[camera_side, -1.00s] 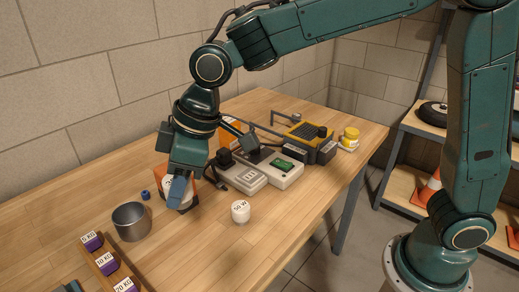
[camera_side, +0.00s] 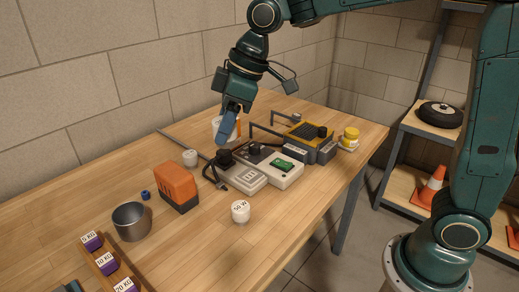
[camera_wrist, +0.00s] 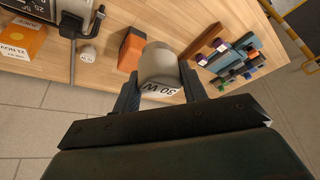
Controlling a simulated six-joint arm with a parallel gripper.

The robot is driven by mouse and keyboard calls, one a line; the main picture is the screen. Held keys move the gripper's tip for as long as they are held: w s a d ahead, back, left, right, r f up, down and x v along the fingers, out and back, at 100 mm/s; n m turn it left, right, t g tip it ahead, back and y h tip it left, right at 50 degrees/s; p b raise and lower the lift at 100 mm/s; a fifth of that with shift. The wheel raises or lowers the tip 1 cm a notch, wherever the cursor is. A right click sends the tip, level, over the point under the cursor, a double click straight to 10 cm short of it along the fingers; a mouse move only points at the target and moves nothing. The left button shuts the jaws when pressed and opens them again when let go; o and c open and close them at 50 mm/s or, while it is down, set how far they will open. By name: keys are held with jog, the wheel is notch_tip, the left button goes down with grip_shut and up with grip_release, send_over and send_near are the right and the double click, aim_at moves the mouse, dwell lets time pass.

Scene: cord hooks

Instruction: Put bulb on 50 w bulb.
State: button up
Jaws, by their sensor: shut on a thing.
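My gripper (camera_side: 226,138) is shut on a white bulb (camera_wrist: 160,68), held up above the table near the back wall; its label reads 30 W in the wrist view. In the side view the held bulb (camera_side: 216,125) is partly hidden by the fingers. The 50 W bulb (camera_side: 240,211) stands upright near the table's front edge, apart from my gripper. I cannot make it out in the wrist view. Another small white bulb (camera_side: 190,157) stands behind the orange box; it also shows in the wrist view (camera_wrist: 87,53).
The orange-and-black box (camera_side: 176,187), metal cup (camera_side: 131,221) and weight rack (camera_side: 108,264) are on the left. Table around the 50 W bulb is clear.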

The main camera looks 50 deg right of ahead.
jog(key=shift+s+d+r, duration=0.1)
jog(key=shift+d+r, duration=0.15)
jog(key=shift+d, duration=0.5)
jog(key=shift+d+r, duration=0.2)
jog(key=shift+d, duration=0.5)
jog(key=shift+f, duration=0.1)
send_near(240, 206)
jog(key=w+a+f, duration=0.1)
jog(key=a+f, duration=0.1)
jog(key=f, duration=0.1)
jog(key=w+f, duration=0.1)
jog(key=shift+w+a+f, duration=0.15)
jog(key=shift+w+a, duration=0.15)
jog(key=shift+a, duration=0.1)
jog(key=shift+f, duration=0.15)
jog(key=o, duration=1)
jog(key=v, duration=1.2)
jog(key=shift+r, duration=0.2)
